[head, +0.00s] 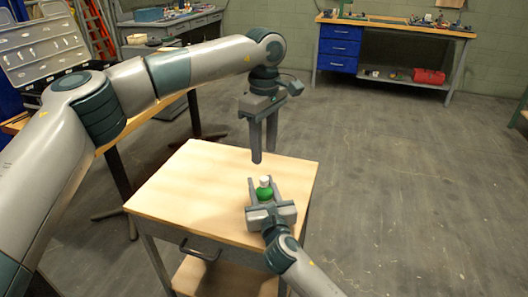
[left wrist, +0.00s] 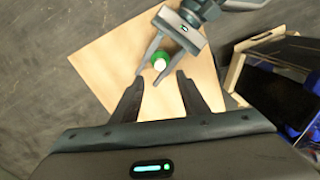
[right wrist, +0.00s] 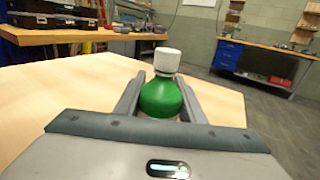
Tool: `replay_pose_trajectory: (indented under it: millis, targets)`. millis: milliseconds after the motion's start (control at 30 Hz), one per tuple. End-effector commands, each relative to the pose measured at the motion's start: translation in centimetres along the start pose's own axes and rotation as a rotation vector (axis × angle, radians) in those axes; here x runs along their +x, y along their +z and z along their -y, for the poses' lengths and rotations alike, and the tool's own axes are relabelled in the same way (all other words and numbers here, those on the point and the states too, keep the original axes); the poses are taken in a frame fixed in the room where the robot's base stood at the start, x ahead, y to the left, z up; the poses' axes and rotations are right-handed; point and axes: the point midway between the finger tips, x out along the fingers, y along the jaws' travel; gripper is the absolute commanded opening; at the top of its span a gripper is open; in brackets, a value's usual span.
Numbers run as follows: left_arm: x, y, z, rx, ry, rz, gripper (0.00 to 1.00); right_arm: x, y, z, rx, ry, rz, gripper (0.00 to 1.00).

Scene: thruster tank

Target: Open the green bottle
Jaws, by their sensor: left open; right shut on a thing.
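A green bottle (head: 264,193) with a white cap (head: 265,181) stands upright on the wooden table top (head: 190,185). My right gripper (head: 263,192) is shut on the bottle's body, and its fingers show on both sides of the bottle (right wrist: 160,98) in the right wrist view. The white cap (right wrist: 167,60) is on the bottle and clear of the fingers. My left gripper (head: 263,150) points down above the table, higher than the bottle. In the left wrist view its fingers (left wrist: 158,88) are open and empty, with the white cap (left wrist: 159,65) seen beyond the gap between them.
A workbench with blue drawers (head: 339,48) and a red item (head: 429,76) stands at the back. The floor (head: 410,170) to the right is clear.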

Motion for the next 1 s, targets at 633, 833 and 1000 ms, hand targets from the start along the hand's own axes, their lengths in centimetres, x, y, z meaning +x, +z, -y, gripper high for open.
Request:
replay_pose_trajectory:
  millis: [633, 833, 1000]
  targets:
    - [-3.5, 0.0, 0.0, -0.563, 0.0, 0.001, 0.41, 0.0, -0.1, 0.0, 0.0, 0.0, -0.001, 0.0]
    - [-3.6, 0.0, 0.0, -0.569, 0.0, 0.001, 0.41, 0.0, -0.1, 0.0, 0.0, 0.0, -0.001, 0.0]
    - [-3.5, 0.0, 0.0, -0.568, 0.0, 0.001, 0.41, 0.0, -0.1, 0.0, 0.0, 0.0, -0.001, 0.0]
